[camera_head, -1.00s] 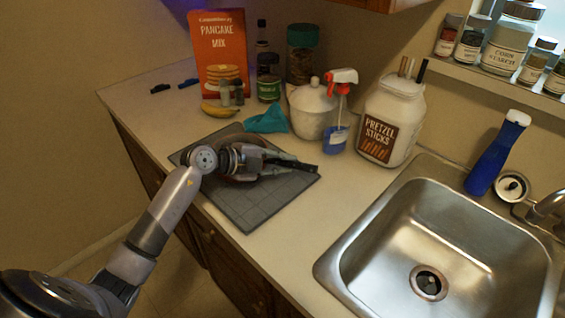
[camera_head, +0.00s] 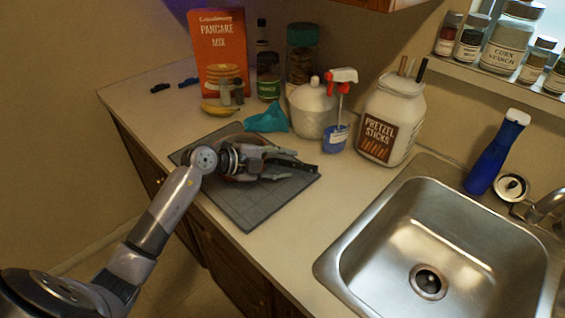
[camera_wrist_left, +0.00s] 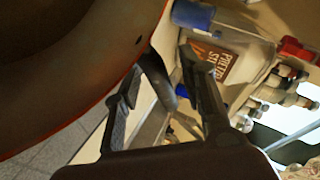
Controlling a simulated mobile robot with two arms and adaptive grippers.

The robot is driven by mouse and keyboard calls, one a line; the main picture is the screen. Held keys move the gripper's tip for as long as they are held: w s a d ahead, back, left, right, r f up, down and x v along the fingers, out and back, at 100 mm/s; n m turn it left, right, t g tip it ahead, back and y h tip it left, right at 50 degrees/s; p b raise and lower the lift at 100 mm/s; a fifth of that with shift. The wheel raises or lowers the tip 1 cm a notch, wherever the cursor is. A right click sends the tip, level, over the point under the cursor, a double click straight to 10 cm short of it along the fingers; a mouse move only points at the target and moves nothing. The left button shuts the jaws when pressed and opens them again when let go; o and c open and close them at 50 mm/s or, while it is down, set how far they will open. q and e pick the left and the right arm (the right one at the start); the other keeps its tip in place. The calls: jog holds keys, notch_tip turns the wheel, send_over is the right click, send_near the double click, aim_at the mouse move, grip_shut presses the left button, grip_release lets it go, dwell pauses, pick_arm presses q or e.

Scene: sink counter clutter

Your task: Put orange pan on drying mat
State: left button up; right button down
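The orange pan (camera_head: 239,179) rests on the grey drying mat (camera_head: 250,212), mostly hidden under my left gripper. In the left wrist view the underside or side of the pan (camera_wrist_left: 50,65) fills the left, dark with an orange rim. Its dark handle (camera_wrist_left: 160,82) passes between the fingers, and its end shows to the right of the gripper in the head view. My left gripper (camera_head: 287,166) is over the pan; its fingers (camera_wrist_left: 162,98) are spread apart with gaps beside the handle. My right gripper is not in view.
A teal cloth (camera_head: 266,119), a white lidded jar (camera_head: 312,110), a spray bottle (camera_head: 337,135) and a pretzel jar (camera_head: 390,120) stand behind the mat. A banana (camera_head: 218,110) lies near the pancake mix box (camera_head: 218,50). The sink (camera_head: 440,245) is to the right.

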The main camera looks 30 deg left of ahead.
pick_arm(q)
jog(key=b+v, duration=0.1)
jog(key=v, duration=1.1)
jog(key=shift+b, duration=0.35)
dwell(0.8)
jog(key=shift+s+r, duration=0.1)
dwell(1.3)
